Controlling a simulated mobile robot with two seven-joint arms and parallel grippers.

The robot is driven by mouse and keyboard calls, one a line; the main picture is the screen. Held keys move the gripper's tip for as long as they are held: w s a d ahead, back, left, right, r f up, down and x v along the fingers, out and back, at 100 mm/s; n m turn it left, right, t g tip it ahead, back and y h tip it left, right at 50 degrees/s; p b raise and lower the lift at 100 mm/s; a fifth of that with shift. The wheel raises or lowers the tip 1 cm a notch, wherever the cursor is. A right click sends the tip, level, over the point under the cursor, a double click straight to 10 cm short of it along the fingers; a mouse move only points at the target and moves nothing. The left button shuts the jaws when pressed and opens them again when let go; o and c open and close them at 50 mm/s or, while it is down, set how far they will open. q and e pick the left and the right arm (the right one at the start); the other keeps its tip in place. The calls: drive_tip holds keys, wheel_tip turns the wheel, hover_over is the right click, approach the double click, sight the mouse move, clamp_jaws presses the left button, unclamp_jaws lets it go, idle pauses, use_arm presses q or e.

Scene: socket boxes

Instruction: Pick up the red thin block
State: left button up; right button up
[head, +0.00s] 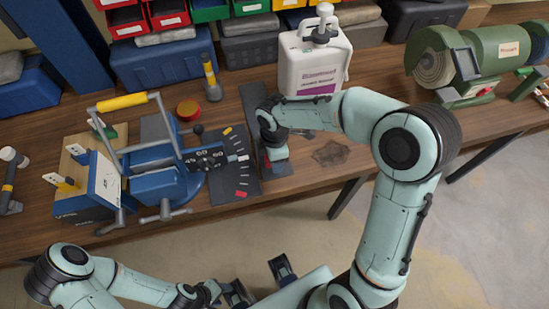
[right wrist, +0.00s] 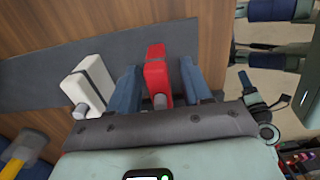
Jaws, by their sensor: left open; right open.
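The red thin block (right wrist: 156,72) stands between the two blue fingers of my right gripper (right wrist: 160,84) in the right wrist view. The fingers are open, with a gap showing on each side of the block. A white block (right wrist: 90,86) with a dark band is just left of the fingers. In the head view my right gripper (head: 274,154) is at the table's front part, right of the dark scale plate, and is mostly hidden by its own arm. A patch of red shows there. My left gripper (head: 262,280) is open and empty, off the table's front edge.
A blue machine with a yellow-handled lever (head: 122,101) stands left of my right gripper. A white jug (head: 312,66) stands behind it. A green grinder (head: 470,62) is far right. Bins line the back. Bare wood (head: 365,165) lies right of the gripper.

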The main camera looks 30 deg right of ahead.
drive_tip(key=shift+f, duration=0.1)
clamp_jaws()
